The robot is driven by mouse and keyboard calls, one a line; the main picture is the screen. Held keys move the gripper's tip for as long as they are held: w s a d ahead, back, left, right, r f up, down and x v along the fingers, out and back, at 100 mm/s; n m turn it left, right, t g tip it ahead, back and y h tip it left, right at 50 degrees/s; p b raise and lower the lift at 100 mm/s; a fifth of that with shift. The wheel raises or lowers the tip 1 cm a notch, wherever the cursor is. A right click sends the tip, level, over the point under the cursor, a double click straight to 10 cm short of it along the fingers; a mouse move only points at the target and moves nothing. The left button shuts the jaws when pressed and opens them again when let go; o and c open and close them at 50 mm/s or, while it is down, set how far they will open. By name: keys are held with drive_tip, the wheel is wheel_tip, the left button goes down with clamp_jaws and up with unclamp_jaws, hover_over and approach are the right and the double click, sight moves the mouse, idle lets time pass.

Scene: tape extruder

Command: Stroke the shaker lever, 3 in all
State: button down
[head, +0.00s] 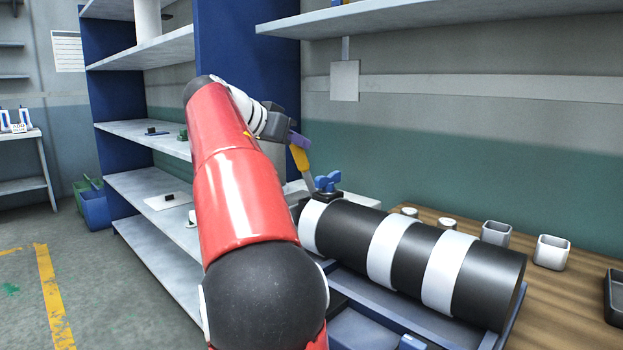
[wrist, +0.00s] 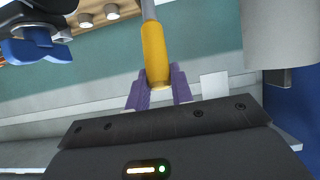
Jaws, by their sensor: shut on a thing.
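The shaker lever has a yellow grip on a grey metal rod; the yellow grip (head: 299,158) stands tilted above the left end of the machine in the head view. It also shows in the wrist view (wrist: 155,55), between the purple fingers. My gripper (wrist: 158,88) is shut on the yellow grip. In the head view my gripper (head: 297,143) is partly hidden by my own wrist. A black cylinder with white bands (head: 345,233) lies on the blue frame, right of the lever. A blue wing knob (head: 327,182) sits just right of the lever's rod.
A wooden bench (head: 445,214) behind the cylinder holds white cups (head: 551,252) and small round pieces. Grey shelving with blue uprights (head: 219,45) stands close behind and left of my arm. A shelf (head: 420,17) overhangs the wall. The floor at left is open.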

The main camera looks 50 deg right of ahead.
idle(0.5)
drive_tip(key=shift+a+f+b, duration=0.45)
drive_tip(key=shift+f+b, duration=0.05)
drive_tip(key=shift+b, duration=0.05)
drive_tip(key=a+b, duration=0.1)
drive_tip(key=a+f+b, duration=0.2)
drive_tip(key=a, duration=0.1)
drive_tip(key=shift+w+f, duration=0.2)
drive_tip(key=shift+w, duration=0.1)
drive_tip(key=shift+f, duration=0.1)
